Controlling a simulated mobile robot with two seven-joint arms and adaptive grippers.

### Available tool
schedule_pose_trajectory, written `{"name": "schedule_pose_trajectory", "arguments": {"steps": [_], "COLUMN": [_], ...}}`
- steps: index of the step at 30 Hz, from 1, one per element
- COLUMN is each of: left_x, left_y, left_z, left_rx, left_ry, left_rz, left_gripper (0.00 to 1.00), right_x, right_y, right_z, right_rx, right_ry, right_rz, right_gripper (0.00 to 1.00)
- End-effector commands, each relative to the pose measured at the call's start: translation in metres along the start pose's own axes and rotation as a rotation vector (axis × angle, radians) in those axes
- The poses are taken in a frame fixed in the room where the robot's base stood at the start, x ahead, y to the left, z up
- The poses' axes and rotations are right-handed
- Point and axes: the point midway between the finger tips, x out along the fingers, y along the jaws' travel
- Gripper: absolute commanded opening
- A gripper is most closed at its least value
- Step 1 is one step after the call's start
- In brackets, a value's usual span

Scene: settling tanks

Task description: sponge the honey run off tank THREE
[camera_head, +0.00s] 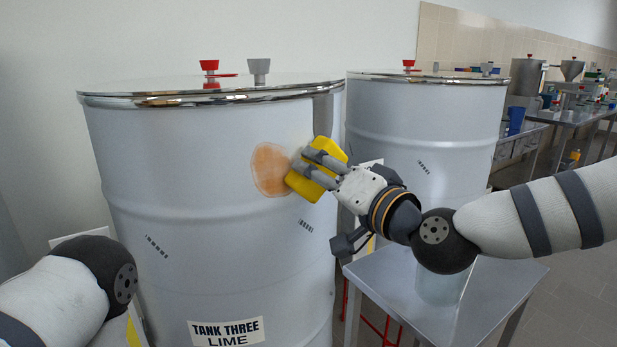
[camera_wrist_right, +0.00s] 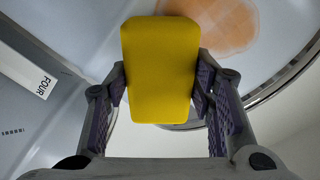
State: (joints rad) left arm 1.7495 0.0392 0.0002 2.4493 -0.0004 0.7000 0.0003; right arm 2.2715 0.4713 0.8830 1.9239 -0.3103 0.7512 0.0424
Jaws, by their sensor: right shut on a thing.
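Tank THREE (camera_head: 200,235) is a large pale drum labelled "TANK THREE LIME" in the head view. An orange-brown honey patch (camera_head: 270,168) marks its upper wall; the patch also shows in the right wrist view (camera_wrist_right: 222,22). My right gripper (camera_head: 318,168) is shut on a yellow sponge (camera_head: 328,148) at the right edge of the patch. The sponge fills the middle of the right wrist view (camera_wrist_right: 160,70), between both fingers. Whether it touches the wall I cannot tell. My left arm shows at the lower left, but its gripper is out of view.
A second drum (camera_head: 425,130) stands behind to the right. A metal table (camera_head: 400,280) is below my right arm, with a translucent container (camera_head: 440,288) on it. Benches with a funnel (camera_head: 571,68) and a blue jug (camera_head: 516,120) stand at the far right.

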Motion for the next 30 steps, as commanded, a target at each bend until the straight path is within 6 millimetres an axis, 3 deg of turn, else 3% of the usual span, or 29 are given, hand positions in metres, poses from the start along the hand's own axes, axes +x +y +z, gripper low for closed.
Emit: {"name": "schedule_pose_trajectory", "arguments": {"steps": [6, 16, 30], "left_x": [0.005, -0.01, -0.009], "left_y": [0.0, 0.0, 0.0], "left_z": [0.004, -0.008, -0.007], "left_rx": [0.0, 0.0, 0.0], "left_ry": [-0.019, 0.036, 0.033], "left_rz": [-0.001, 0.001, 0.001], "left_gripper": [0.0, 0.0, 0.0], "right_x": [0.003, 0.0, -0.002], "right_y": [0.01, -0.018, -0.04], "right_z": [0.015, 0.034, 0.06], "right_rx": [0.001, -0.007, -0.003], "right_ry": [-0.009, -0.01, -0.009], "right_rz": [0.001, -0.009, -0.005], "right_gripper": [0.19, 0.19, 0.19]}}
